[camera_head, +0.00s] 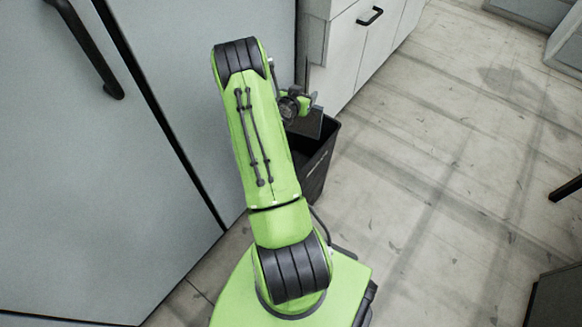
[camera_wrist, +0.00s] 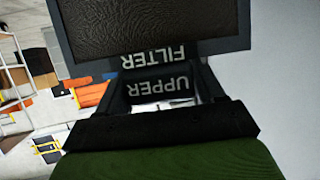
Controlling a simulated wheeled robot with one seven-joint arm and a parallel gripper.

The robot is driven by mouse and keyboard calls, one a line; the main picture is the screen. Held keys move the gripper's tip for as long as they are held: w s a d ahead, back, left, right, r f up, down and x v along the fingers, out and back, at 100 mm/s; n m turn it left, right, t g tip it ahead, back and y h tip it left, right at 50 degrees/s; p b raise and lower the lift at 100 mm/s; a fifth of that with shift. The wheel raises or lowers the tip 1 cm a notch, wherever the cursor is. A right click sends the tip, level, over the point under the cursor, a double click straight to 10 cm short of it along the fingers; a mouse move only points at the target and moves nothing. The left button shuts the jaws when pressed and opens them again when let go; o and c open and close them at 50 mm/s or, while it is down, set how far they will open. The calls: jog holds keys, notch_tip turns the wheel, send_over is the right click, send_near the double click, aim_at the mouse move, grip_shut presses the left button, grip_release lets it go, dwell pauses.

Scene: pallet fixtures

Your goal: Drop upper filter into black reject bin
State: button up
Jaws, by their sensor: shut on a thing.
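The upper filter (camera_wrist: 155,32) is a dark pleated panel in a dark grey frame, with "UPPER FILTER" lettering upside down in the wrist view. My gripper (camera_wrist: 165,92) is shut on its lettered edge part. In the head view, a dark panel that looks like the filter (camera_head: 311,122) shows beside my gripper (camera_head: 302,106), above the black reject bin (camera_head: 318,168). The bin stands on the floor just right of my arm. My arm hides part of the bin and most of the gripper. I cannot see the bin's bottom.
A large grey cabinet (camera_head: 95,200) with a black handle is on the left. White drawers (camera_head: 365,35) stand behind the bin. The floor (camera_head: 430,190) to the right is mostly clear. The wrist view shows blurred orange and white items (camera_wrist: 92,94) at left.

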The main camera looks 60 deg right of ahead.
notch_tip(320, 180, down, 5)
jog(key=shift+r+b, duration=0.1)
jog(key=shift+b, duration=1.1)
jog(key=o, duration=1.4)
jog(key=shift+r, duration=0.1)
jog(key=shift+v, duration=7.85)
jog(key=shift+r, duration=0.1)
